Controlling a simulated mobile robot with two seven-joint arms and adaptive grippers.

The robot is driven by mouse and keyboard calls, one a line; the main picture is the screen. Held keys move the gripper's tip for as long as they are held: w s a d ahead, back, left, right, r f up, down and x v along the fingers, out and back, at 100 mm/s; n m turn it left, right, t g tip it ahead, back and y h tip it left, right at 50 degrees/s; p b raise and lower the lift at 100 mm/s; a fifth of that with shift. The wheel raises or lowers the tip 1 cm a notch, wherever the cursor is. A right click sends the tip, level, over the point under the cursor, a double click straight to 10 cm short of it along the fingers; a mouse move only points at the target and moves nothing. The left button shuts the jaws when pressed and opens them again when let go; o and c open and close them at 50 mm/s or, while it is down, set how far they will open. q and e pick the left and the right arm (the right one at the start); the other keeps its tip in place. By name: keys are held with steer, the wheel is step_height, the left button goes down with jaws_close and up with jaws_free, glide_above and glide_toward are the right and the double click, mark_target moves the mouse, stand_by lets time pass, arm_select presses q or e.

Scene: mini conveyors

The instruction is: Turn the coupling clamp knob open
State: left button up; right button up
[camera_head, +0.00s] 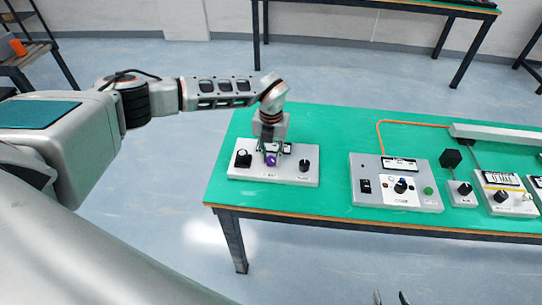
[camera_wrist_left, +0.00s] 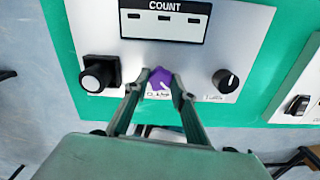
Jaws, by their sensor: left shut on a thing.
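A purple knob (camera_head: 271,160) is on the front middle of a light grey panel box (camera_head: 300,182) on the green table. It also shows in the left wrist view (camera_wrist_left: 160,78), between the fingertips. I take it for the clamp knob, but the small label below it is not readable. My left gripper (camera_head: 270,155) points down and is shut on the purple knob, with one finger on each side. In the head view the fingers partly hide the knob. My right gripper (camera_head: 391,298) shows only its two fingertips at the bottom edge; they are apart and empty.
On the same box, a square-based black knob (camera_wrist_left: 98,75) is left of the purple knob and a round black knob (camera_wrist_left: 225,81) is right. A COUNT display (camera_wrist_left: 165,20) is behind. Another control box (camera_head: 400,203) stands further right, with bare green table between.

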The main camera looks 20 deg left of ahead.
mark_target(271, 159)
arm_select(q)
steer(key=o, duration=1.1)
step_height(271, 159, up, 12)
stand_by(0.4)
